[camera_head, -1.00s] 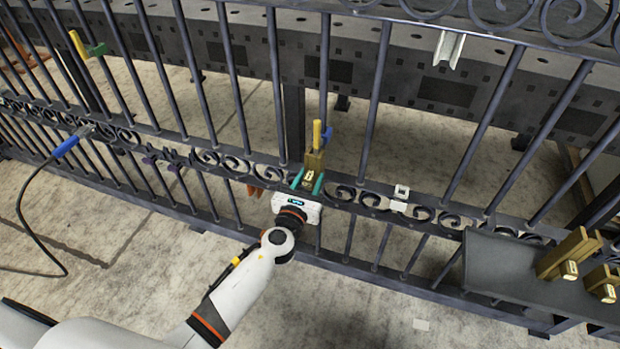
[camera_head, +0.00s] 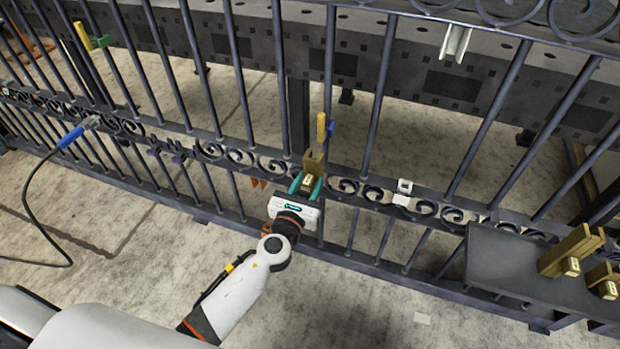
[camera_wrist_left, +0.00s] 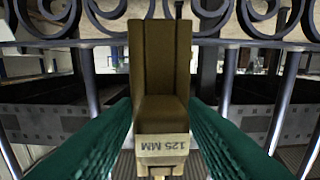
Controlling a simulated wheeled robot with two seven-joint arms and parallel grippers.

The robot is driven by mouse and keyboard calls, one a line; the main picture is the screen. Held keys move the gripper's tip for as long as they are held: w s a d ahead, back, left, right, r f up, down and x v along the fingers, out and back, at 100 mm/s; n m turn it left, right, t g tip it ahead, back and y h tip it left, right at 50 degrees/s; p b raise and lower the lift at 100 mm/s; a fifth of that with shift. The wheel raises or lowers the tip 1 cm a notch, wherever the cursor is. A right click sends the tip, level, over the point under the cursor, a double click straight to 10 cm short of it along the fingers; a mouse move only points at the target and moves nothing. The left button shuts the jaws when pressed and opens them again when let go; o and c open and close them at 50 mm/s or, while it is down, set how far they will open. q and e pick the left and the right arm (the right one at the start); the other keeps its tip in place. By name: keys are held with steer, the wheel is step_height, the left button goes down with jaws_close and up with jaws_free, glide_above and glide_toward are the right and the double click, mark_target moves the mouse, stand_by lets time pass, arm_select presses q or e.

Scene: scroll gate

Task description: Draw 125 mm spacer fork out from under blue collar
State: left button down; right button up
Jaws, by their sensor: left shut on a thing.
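The brown spacer fork (camera_head: 314,161) is at the gate bar, in the middle of the head view. In the left wrist view the fork (camera_wrist_left: 160,60) stands straight ahead, with an upside-down "125 MM" label on its near end. My left gripper (camera_head: 306,184) is shut on the fork's near end, its green fingers on either side. The blue collar (camera_head: 330,129), with a yellow upright piece beside it, is on the bar just above the fork. Whether the fork's far end still touches the bar or collar is hidden. My right gripper is out of view.
The dark gate with its scroll band (camera_head: 240,158) spans the view. A grey shelf (camera_head: 500,262) at right holds more brown forks (camera_head: 565,250). A green collar (camera_head: 100,42) sits on a bar far left. A blue-handled tool (camera_head: 70,137) with a cable is at left.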

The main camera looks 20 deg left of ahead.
arm_select(q)
steer(key=shift+s+a+r, duration=0.1)
steer(key=shift+s, duration=3.1)
